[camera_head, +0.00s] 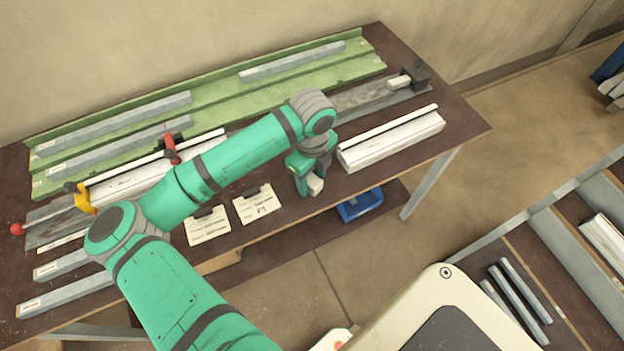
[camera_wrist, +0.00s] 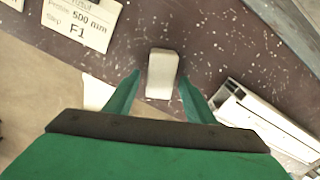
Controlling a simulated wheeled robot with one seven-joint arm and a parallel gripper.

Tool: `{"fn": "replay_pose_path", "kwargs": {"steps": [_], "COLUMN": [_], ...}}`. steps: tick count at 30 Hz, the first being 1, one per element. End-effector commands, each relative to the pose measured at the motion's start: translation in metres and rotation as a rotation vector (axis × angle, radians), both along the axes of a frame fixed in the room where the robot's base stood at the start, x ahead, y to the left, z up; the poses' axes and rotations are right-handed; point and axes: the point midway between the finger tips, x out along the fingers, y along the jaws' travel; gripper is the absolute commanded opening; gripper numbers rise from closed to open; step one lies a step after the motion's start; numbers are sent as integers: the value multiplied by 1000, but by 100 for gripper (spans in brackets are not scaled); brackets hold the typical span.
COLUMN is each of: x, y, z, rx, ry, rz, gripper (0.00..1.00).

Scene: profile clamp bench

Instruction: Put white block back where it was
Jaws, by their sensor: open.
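The white block (camera_head: 316,184) is on the dark bench near its front edge, at my gripper's fingers. In the wrist view the white block (camera_wrist: 161,75) is upright in the picture, between and just beyond the fingertips. My gripper (camera_head: 308,187) is open, with one green finger on each side of the block and a visible gap to both in the wrist view (camera_wrist: 158,88). The head view does not show clearly how high the fingers are above the bench. Part of the block is hidden by a finger in the head view.
A white profile (camera_head: 392,143) lies right of my gripper. Paper cards (camera_head: 254,204) lie to its left. A grey rail (camera_head: 365,100) runs behind, with a pale block (camera_head: 400,82) by a black stop (camera_head: 419,76). A red-handled clamp (camera_head: 170,147) and green trays (camera_head: 215,95) are further left.

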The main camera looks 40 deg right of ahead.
Motion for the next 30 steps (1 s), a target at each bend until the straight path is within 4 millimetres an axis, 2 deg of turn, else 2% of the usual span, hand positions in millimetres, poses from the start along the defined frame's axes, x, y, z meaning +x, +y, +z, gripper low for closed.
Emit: {"fn": "replay_pose_path", "kwargs": {"steps": [9, 15, 21, 30], "x": [0, 0, 0, 0], "y": [-1, -1, 0, 0], "z": [63, 95, 109, 111], "rx": [-3, -2, -1, 0], "ry": [-2, -2, -1, 0], "rz": [-1, 0, 0, 0], "gripper": [50, 50, 50, 50]}}
